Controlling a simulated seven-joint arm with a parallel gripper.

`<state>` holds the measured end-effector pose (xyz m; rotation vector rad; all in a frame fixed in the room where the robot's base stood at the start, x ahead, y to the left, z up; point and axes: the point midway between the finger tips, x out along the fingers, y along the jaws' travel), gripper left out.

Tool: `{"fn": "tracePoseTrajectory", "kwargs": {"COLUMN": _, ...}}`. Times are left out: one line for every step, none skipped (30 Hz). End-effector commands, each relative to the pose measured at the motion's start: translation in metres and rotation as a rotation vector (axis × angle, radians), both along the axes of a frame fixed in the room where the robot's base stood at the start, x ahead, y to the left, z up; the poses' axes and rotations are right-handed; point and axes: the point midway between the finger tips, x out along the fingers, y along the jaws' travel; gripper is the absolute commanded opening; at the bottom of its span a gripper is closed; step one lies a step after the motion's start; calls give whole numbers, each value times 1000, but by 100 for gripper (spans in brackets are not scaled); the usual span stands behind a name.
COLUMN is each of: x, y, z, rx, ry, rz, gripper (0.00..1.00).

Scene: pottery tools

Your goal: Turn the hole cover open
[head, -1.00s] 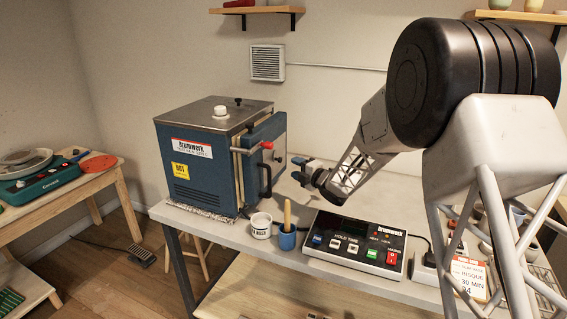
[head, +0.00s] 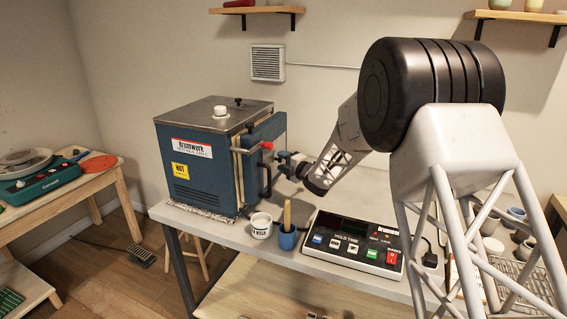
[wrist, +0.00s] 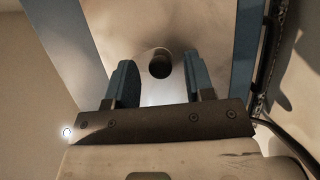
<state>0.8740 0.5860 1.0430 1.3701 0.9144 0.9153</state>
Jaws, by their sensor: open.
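The blue kiln (head: 200,150) stands on the bench, with its door (head: 262,140) on the right side. In the wrist view the grey door face (wrist: 125,35) with blue edges fills the upper middle. A dark round knob on a pale disc, which looks like the hole cover (wrist: 159,64), shows on it. My gripper (head: 280,158) is close to the door face in the head view. In the wrist view my gripper (wrist: 160,80) is open, with one finger on each side of the knob and gaps between. The cover cannot be made out in the head view.
A door handle (head: 265,180) and a red-tipped lever (head: 267,145) are near my gripper. A white mug (head: 261,226), a blue cup with a wooden-handled tool (head: 287,237) and a control box (head: 354,243) stand in front on the bench.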

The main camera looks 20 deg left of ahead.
Motion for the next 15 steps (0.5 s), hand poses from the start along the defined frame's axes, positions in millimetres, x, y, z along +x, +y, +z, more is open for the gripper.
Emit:
{"fn": "tracePoseTrajectory", "kwargs": {"x": 0, "y": 0, "z": 0, "rx": 0, "ry": 0, "rz": 0, "gripper": 49}}
{"fn": "tracePoseTrajectory", "kwargs": {"x": 0, "y": 0, "z": 0, "rx": 0, "ry": 0, "rz": 0, "gripper": 49}}
{"fn": "tracePoseTrajectory", "kwargs": {"x": 0, "y": 0, "z": 0, "rx": 0, "ry": 0, "rz": 0, "gripper": 49}}
{"fn": "tracePoseTrajectory", "kwargs": {"x": 0, "y": 0, "z": 0, "rx": 0, "ry": 0, "rz": 0, "gripper": 49}}
{"fn": "tracePoseTrajectory", "kwargs": {"x": 0, "y": 0, "z": 0, "rx": 0, "ry": 0, "rz": 0, "gripper": 49}}
{"fn": "tracePoseTrajectory", "kwargs": {"x": 0, "y": 0, "z": 0, "rx": 0, "ry": 0, "rz": 0, "gripper": 43}}
{"fn": "tracePoseTrajectory", "kwargs": {"x": 0, "y": 0, "z": 0, "rx": 0, "ry": 0, "rz": 0, "gripper": 38}}
{"fn": "tracePoseTrajectory", "kwargs": {"x": 0, "y": 0, "z": 0, "rx": 0, "ry": 0, "rz": 0, "gripper": 33}}
{"fn": "tracePoseTrajectory", "kwargs": {"x": 0, "y": 0, "z": 0, "rx": 0, "ry": 0, "rz": 0, "gripper": 27}}
{"fn": "tracePoseTrajectory", "kwargs": {"x": 0, "y": 0, "z": 0, "rx": 0, "ry": 0, "rz": 0, "gripper": 23}}
{"fn": "tracePoseTrajectory", "kwargs": {"x": 0, "y": 0, "z": 0, "rx": 0, "ry": 0, "rz": 0, "gripper": 18}}
{"fn": "tracePoseTrajectory", "kwargs": {"x": 0, "y": 0, "z": 0, "rx": 0, "ry": 0, "rz": 0, "gripper": 12}}
{"fn": "tracePoseTrajectory", "kwargs": {"x": 0, "y": 0, "z": 0, "rx": 0, "ry": 0, "rz": 0, "gripper": 7}}
{"fn": "tracePoseTrajectory", "kwargs": {"x": 0, "y": 0, "z": 0, "rx": 0, "ry": 0, "rz": 0, "gripper": 3}}
{"fn": "tracePoseTrajectory", "kwargs": {"x": 0, "y": 0, "z": 0, "rx": 0, "ry": 0, "rz": 0, "gripper": 0}}
